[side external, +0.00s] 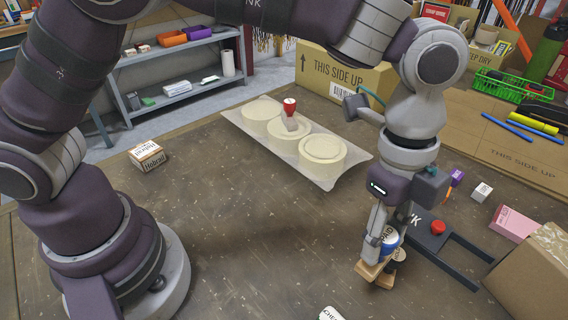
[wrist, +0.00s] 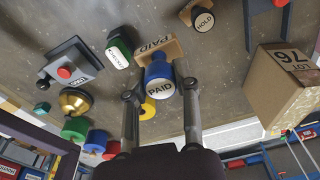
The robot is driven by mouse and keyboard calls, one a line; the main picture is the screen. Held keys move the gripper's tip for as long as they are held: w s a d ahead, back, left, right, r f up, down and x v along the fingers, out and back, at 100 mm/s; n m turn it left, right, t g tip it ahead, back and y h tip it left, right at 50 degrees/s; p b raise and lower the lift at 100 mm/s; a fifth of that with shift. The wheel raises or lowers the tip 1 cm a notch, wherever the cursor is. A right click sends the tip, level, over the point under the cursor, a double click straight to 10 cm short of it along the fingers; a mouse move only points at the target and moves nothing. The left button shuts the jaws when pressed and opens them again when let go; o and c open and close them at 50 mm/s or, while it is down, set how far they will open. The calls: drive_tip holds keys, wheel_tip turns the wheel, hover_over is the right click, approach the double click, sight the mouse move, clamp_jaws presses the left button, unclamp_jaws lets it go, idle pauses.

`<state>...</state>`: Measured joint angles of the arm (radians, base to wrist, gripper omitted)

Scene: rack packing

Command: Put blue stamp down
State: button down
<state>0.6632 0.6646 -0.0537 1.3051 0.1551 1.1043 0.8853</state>
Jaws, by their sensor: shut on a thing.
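The base looks tilted in the side view. I cannot tell whether it touches the table.
A pale tray (side external: 240,116) of round pieces holds a red-topped stamp (side external: 290,106). The mid-table is clear.

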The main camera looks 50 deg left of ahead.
drive_tip(key=w+a+f+n+t, duration=0.15)
drive_tip(key=a+n, duration=0.35)
drive_tip(key=a, duration=0.7)
drive_tip(key=w+a+f+n+g, duration=0.1)
drive_tip(key=w+a+n, duration=0.1)
drive_tip(key=a+n, duration=0.65)
drive_tip(key=s+a+f+n+t+y, duration=0.1)
drive_tip(key=s+a+f+n+y, duration=0.1)
drive_tip(key=s+a+n, duration=1.05)
drive_tip(key=w+a+m, duration=0.1)
drive_tip(key=w+a, duration=0.2)
drive_tip(key=a, duration=0.2)
drive_tip(key=w+a+f+m, duration=0.1)
drive_tip(key=w+a, duration=0.2)
drive_tip(key=a, duration=0.2)
drive_tip(key=w+a+m, duration=0.2)
drive_tip(key=w+a, duration=0.1)
drive_tip(key=a, duration=0.3)
drive_tip(key=shift+w+f, duration=0.25)
drive_tip(key=shift+w, duration=0.1)
drive_tip(key=shift+w+a+f, duration=0.1)
drive_tip(key=shift+f, duration=1.65)
drive_tip(key=shift+f, duration=0.15)
drive_tip(key=c, duration=0.8)
unclamp_jaws()
drive_tip(key=shift+c, duration=0.2)
